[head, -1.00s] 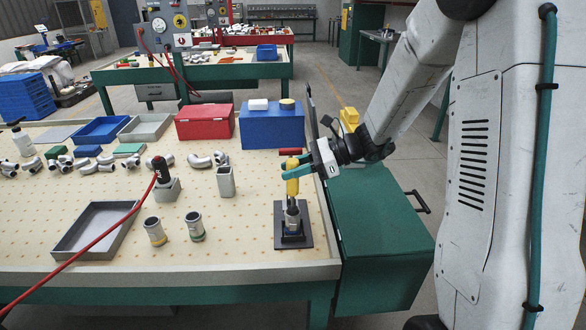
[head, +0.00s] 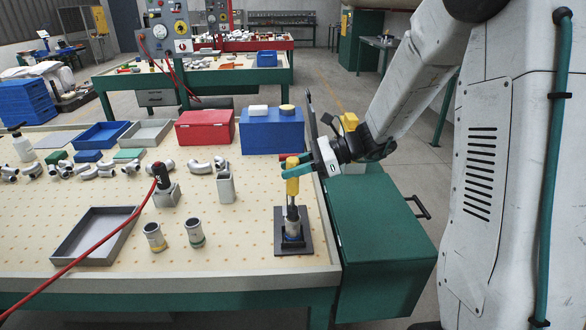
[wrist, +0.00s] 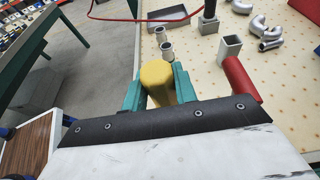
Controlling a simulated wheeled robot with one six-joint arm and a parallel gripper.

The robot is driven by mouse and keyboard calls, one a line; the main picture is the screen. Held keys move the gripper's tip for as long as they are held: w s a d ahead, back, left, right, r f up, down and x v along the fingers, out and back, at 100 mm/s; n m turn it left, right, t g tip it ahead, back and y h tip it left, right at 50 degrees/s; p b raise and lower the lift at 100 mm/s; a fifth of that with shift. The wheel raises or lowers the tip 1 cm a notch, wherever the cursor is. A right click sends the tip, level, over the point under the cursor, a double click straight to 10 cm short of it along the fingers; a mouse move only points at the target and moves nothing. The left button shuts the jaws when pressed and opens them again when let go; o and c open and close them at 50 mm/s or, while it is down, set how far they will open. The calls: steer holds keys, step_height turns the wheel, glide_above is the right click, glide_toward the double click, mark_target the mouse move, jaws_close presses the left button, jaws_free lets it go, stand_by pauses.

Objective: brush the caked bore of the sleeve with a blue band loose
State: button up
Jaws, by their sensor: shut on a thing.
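My gripper (head: 292,169) is shut on the yellow handle of a brush (head: 292,186), held upright over the black fixture plate (head: 305,245). The handle also shows between the green fingers in the wrist view (wrist: 158,80). A grey sleeve with a bluish band (head: 292,230) stands in the fixture directly below. The brush's dark lower part reaches down to the sleeve's mouth. The bristles and the bore are hidden, so I cannot tell how deep the brush sits. Two other sleeves stand to the left, one with a yellow band (head: 154,237) and one with a green band (head: 194,231).
A grey tray (head: 64,252) and a black-and-red tool with a red hose (head: 162,177) are at left. A square grey tube (head: 225,187), pipe fittings, a red box (head: 205,127) and a blue box (head: 271,132) stand behind. A red cylinder (wrist: 242,80) shows beside my gripper.

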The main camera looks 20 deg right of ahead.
steer(key=shift+r, duration=2.95)
